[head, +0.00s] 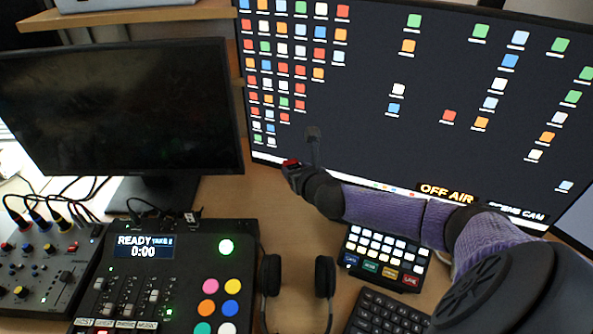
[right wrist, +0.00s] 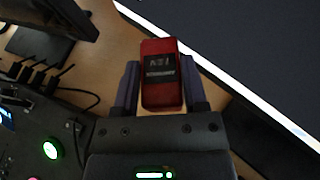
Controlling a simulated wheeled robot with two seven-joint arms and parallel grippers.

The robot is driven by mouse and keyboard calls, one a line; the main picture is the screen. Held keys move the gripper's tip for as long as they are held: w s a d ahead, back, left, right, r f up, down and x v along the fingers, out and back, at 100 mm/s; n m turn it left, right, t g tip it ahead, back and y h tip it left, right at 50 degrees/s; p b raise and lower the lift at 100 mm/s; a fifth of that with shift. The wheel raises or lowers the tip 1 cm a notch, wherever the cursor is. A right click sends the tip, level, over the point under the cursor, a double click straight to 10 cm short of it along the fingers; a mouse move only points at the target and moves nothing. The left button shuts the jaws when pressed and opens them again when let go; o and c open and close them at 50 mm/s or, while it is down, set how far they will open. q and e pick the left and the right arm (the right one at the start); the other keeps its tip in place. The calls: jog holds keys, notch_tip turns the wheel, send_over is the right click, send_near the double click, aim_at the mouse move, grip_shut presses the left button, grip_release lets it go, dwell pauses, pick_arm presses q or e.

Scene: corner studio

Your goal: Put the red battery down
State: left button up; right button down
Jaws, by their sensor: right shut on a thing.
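The red battery (right wrist: 161,75) is a small red block with a dark label, seen in the right wrist view between the two fingers. My right gripper (right wrist: 163,90) is shut on it. In the head view the battery (head: 290,163) shows as a small red patch at the tip of my right gripper (head: 292,168). The gripper is in front of the lower left part of the large monitor, over the back of the desk. I cannot tell its exact height above the desk. My left gripper is not in view.
A large lit monitor (head: 370,120) stands at the back, a dark monitor (head: 110,110) at the left. A mixer panel (head: 180,280), headphones (head: 270,275), a button pad (head: 385,258) and a keyboard (head: 385,315) fill the front. Bare desk (head: 225,200) shows between the monitors.

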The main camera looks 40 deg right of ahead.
jog(key=b, duration=0.4)
send_over(297, 214)
notch_tip(297, 214, down, 8)
jog(key=shift+s+a+r, duration=0.1)
jog(key=shift+r, duration=0.15)
notch_tip(297, 214, down, 4)
jog(key=b, duration=0.3)
jog(key=shift+r+p, duration=0.3)
jog(key=shift+r, duration=0.05)
jog(key=shift+c, duration=2.3)
grip_release()
jog(key=shift+f, duration=0.1)
jog(key=o, duration=0.3)
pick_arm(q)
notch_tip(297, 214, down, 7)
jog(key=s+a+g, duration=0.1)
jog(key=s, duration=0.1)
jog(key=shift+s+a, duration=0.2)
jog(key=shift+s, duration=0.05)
pick_arm(e)
jog(key=shift+o, duration=0.2)
